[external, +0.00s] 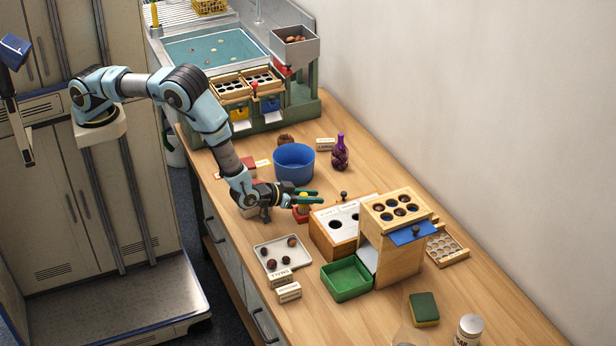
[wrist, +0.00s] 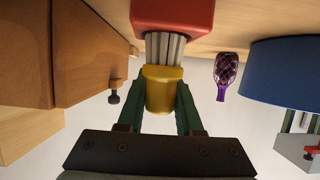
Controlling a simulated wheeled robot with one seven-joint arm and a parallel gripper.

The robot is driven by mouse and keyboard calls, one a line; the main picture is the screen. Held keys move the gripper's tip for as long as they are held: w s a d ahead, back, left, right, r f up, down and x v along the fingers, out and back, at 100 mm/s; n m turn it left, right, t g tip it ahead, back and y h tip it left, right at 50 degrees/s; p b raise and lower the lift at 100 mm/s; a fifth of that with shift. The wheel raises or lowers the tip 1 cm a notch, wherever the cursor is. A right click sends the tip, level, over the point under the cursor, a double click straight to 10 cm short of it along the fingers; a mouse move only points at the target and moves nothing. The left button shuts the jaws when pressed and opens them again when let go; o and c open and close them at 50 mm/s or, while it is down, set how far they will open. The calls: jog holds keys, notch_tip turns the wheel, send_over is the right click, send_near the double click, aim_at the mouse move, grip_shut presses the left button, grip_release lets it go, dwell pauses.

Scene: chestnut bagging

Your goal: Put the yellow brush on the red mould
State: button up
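The yellow brush (wrist: 164,88) stands upright between my gripper's green fingers, its pale bristles toward the red mould (wrist: 172,14). In the external view the brush (external: 303,199) shows small beside the fingers, directly above the red mould (external: 301,215) on the table. The bristles meet the mould's edge in the wrist view; whether they rest on it or sit just over it I cannot tell. My gripper (external: 309,197) reaches in level from the left, and its fingers (wrist: 162,105) press against both sides of the yellow part.
A wooden box with holes (external: 334,228) is close on the right, beside a taller wooden stand (external: 398,262). A white tray (external: 261,256) with chestnuts and a green bin (external: 347,290) lie in front.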

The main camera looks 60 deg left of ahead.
jog(key=o, duration=0.4)
jog(key=shift+r, duration=0.15)
jog(key=shift+r+p, duration=0.2)
jog(key=shift+p, duration=0.1)
jog(key=b+v, duration=0.3)
jog(key=v, duration=0.8)
jog(key=w+a+r+g+h, duration=0.15)
jog(key=a+r+g, duration=0.6)
jog(key=a, duration=0.75)
jog(key=s+a+r+g, duration=0.2)
jog(key=s+a+r, duration=0.1)
jog(key=s+a, duration=0.5)
jog(key=s+a+r+m+g+y, duration=0.1)
jog(key=s+a+r, duration=0.3)
jog(key=s+a, duration=0.4)
jog(key=a+g, duration=0.1)
jog(key=a, duration=0.3)
jog(key=shift+a, duration=0.35)
